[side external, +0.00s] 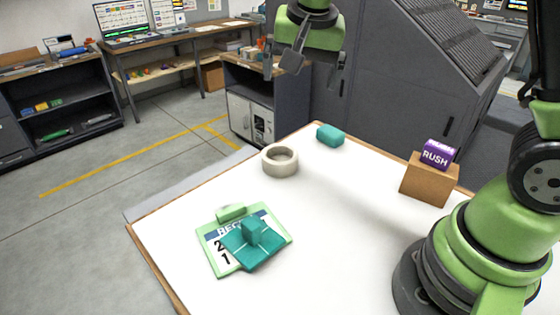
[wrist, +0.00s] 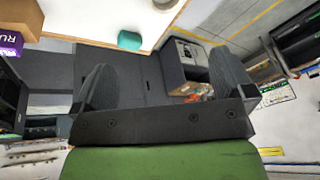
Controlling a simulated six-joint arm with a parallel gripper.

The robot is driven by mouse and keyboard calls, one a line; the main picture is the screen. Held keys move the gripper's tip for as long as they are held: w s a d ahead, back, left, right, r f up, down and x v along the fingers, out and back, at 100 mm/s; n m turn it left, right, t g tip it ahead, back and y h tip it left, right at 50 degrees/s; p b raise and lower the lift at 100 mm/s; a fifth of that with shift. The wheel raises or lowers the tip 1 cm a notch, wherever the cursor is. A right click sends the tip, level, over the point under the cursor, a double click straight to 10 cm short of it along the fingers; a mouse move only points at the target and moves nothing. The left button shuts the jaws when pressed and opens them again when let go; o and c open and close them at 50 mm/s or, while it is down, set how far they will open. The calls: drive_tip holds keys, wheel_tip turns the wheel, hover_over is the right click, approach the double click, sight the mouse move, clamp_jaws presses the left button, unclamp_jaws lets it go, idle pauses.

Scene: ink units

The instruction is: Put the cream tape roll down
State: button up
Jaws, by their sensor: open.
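The cream tape roll (side external: 280,171) lies flat on the white table, near its far left edge, with its hole facing up. Part of it shows at the top edge of the wrist view (wrist: 165,4). My gripper (side external: 306,72) is raised well above the table's far edge, apart from the roll. Its fingers are spread with nothing between them, as the wrist view also shows (wrist: 163,80).
A teal block (side external: 330,135) sits right of the roll at the far edge. A green clipboard (side external: 212,246) bears a teal piece (side external: 254,243) at the front left. A purple RUSH block (side external: 437,154) tops a brown box (side external: 428,182). The table's middle is clear.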

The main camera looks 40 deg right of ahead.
drive_tip(key=m+g+h, duration=0.1)
drive_tip(key=m+h, duration=0.1)
approach(281, 160)
drive_tip(key=shift+w+d+f+m, duration=0.1)
drive_tip(key=shift+w+f+m, duration=0.15)
drive_tip(key=shift+f, duration=0.15)
drive_tip(key=shift+w+d+f+m, duration=0.1)
drive_tip(key=shift+f+m, duration=0.15)
drive_tip(key=shift+f, duration=0.1)
drive_tip(key=shift+g, duration=0.3)
drive_tip(key=x, duration=0.5)
drive_tip(key=shift+d+f, duration=0.2)
drive_tip(key=shift+f, duration=0.15)
drive_tip(key=shift+c, duration=0.5)
drive_tip(key=c, duration=0.6)
